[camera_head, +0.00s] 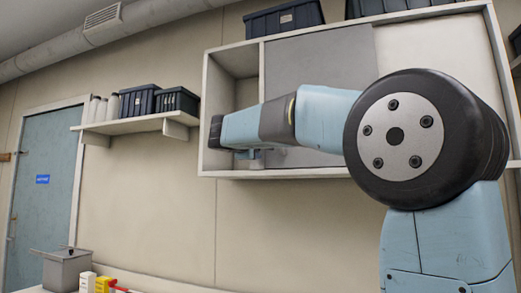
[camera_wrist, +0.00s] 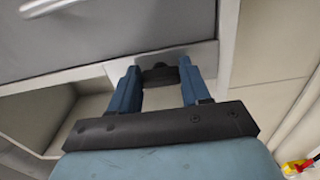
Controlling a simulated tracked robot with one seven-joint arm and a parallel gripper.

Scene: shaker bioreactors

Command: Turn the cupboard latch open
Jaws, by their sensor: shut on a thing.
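The wall cupboard (camera_head: 205,110) hangs in the upper right of the head view, with a grey door panel (camera_head: 315,62) and an open compartment to its left. In the wrist view the grey door (camera_wrist: 120,28) fills the top, with a pale bar handle on it. The small dark latch (camera_wrist: 159,74) sits on the light frame strip below the door. My gripper (camera_wrist: 159,68) has its two blue fingers on either side of the latch, shut on it. In the head view my gripper (camera_head: 256,158) is at the cupboard's lower edge, and the latch is hidden there.
Dark bins (camera_head: 285,18) stand on top of the cupboard. A wall shelf (camera_head: 125,125) to the left holds dark bins and white bottles. A blue door (camera_head: 45,170) is at far left. A grey container (camera_head: 66,268) stands at lower left beside small yellow and red items.

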